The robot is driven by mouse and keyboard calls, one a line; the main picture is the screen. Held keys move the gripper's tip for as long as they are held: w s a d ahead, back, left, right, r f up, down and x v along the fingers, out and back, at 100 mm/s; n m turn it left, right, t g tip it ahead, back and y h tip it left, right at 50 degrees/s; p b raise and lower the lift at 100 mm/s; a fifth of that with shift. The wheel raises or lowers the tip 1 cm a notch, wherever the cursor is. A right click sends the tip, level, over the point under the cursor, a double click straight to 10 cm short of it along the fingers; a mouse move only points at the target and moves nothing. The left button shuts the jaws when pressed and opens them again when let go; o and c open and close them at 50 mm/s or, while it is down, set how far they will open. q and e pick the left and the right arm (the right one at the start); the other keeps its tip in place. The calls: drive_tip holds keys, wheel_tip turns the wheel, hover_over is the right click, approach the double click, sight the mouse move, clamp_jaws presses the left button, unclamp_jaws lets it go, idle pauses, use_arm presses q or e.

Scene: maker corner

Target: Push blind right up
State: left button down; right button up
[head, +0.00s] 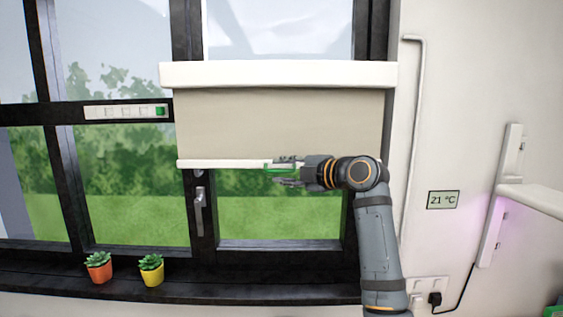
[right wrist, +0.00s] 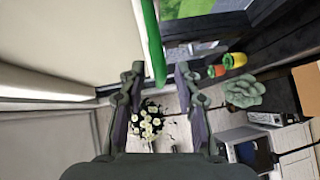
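The blind (head: 280,120) is a beige roller fabric under a white top box, covering the upper part of the right window. Its white bottom bar (head: 220,163) is level and carries a green grip strip (head: 270,167). My right gripper (head: 281,170) is at the bar, one finger above and one below the green strip. In the right wrist view the fingers (right wrist: 159,75) are apart, with the end of the green strip (right wrist: 153,40) between them and gaps on both sides. My left gripper is not in view.
A white switch strip (head: 122,112) with a green end is on the frame at left. A window handle (head: 200,210) is left of my arm. An orange pot (head: 99,273) and a yellow pot (head: 151,275) stand on the sill. A white lamp arm (head: 530,197) is at right.

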drive_tip(key=shift+w+a+f, duration=0.1)
drive_tip(key=shift+w+a, duration=0.2)
drive_tip(key=shift+a, duration=0.2)
drive_tip(key=shift+d, duration=0.15)
drive_tip(key=shift+c, duration=0.6)
clamp_jaws()
